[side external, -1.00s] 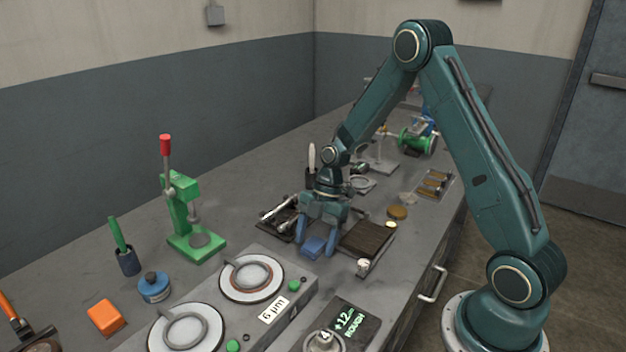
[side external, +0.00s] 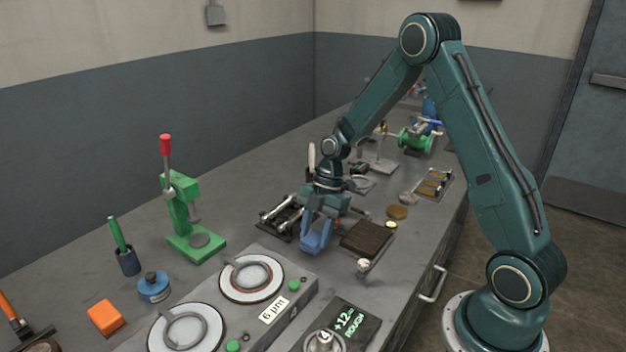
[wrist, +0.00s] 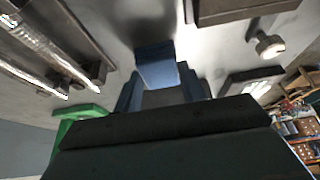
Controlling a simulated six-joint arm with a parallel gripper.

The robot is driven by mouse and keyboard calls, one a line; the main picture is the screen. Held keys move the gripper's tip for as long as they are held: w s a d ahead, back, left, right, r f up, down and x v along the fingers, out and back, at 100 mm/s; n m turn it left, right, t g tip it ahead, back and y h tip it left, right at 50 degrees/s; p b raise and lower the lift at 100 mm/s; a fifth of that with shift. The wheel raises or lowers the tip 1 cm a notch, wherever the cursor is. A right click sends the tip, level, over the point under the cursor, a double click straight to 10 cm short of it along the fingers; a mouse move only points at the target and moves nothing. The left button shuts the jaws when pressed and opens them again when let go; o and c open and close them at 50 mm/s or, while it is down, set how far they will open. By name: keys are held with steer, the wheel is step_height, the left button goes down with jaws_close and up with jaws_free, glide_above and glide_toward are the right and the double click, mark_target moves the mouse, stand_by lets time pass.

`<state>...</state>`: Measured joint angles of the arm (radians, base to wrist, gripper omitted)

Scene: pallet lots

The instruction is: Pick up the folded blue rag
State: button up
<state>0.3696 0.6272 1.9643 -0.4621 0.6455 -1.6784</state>
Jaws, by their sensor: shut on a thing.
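The folded blue rag (side external: 315,243) is a small blue block between the fingers of my gripper (side external: 319,236) in the side external view. My gripper is shut on it. In the wrist view the rag (wrist: 157,66) shows between the two blue fingers (wrist: 160,88), with its near part hidden by the gripper body. It appears to be held just above the grey bench top; I cannot tell how large the gap is.
A dark flat block (side external: 368,238) lies close on the right, with a small pale knob (side external: 363,265) before it. A dark tray with metal rods (side external: 281,217) is close on the left. The twin-disc polisher (side external: 290,298) stands in front. A green press (side external: 190,225) stands farther left.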

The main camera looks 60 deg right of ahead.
mark_target(316, 236)
step_height(316, 236, up, 18)
stand_by(0.5)
stand_by(0.3)
steer(key=o, duration=0.4)
steer(key=c, duration=0.3)
steer(key=w+d+f+m+t, duration=0.1)
steer(key=w+d+f+m, duration=0.1)
steer(key=w, duration=0.3)
steer(key=w+d+f+m+t, duration=0.1)
steer(key=w+d+f+m, duration=0.2)
steer(key=w+d+m, duration=0.1)
steer(key=w+d+f+m+t+h, duration=0.1)
steer(key=w+d+f+m, duration=0.1)
steer(key=w, duration=0.4)
steer(key=shift+w+d+f+m, duration=0.15)
steer(key=shift+d+f+m, duration=0.1)
steer(key=shift+d, duration=0.25)
steer(key=shift+w+d+f+m, duration=0.15)
steer(key=shift+d+m, duration=0.1)
steer(key=shift+d, duration=0.2)
